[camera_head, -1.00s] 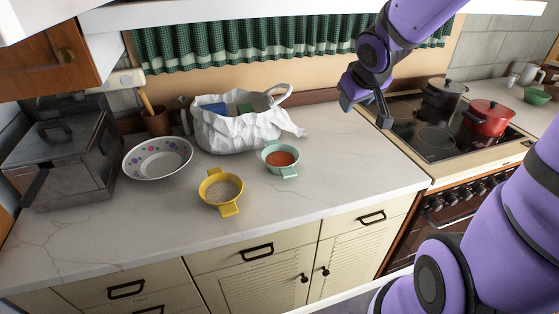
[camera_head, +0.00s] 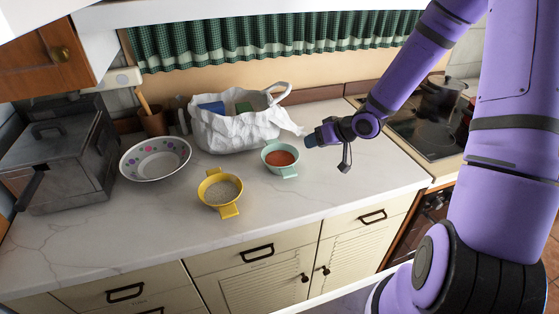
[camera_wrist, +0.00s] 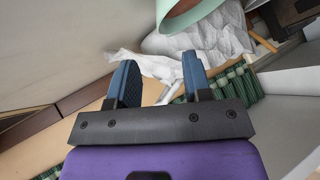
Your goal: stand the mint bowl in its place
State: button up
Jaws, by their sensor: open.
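The mint bowl (camera_head: 282,171) stands upright on the marble counter with orange-red contents, right of the yellow bowl and in front of the white bag. Part of its pale green rim (camera_wrist: 192,14) shows at the top of the wrist view. My gripper (camera_head: 324,150) is open and empty, just right of the bowl and apart from it. In the wrist view its two blue fingers (camera_wrist: 160,80) are spread with nothing between them. No marked place for the bowl can be made out.
A yellow bowl (camera_head: 220,188) with greyish contents and a flower-dotted white bowl (camera_head: 155,158) stand to the left. A crumpled white bag (camera_head: 230,133) is behind. A grey metal box (camera_head: 60,165) is at far left. The front counter (camera_head: 330,195) is clear.

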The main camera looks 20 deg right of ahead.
aim_at(296, 151)
jog(key=shift+x, duration=2.8)
jog(key=shift+s+f+x, duration=0.1)
jog(key=shift+s+x, duration=0.05)
jog(key=shift+x, duration=1.15)
jog(key=shift+s+f+x, duration=0.1)
jog(key=shift+s+x, duration=0.05)
jog(key=shift+x, duration=1.15)
jog(key=shift+a, duration=0.1)
grip_shut()
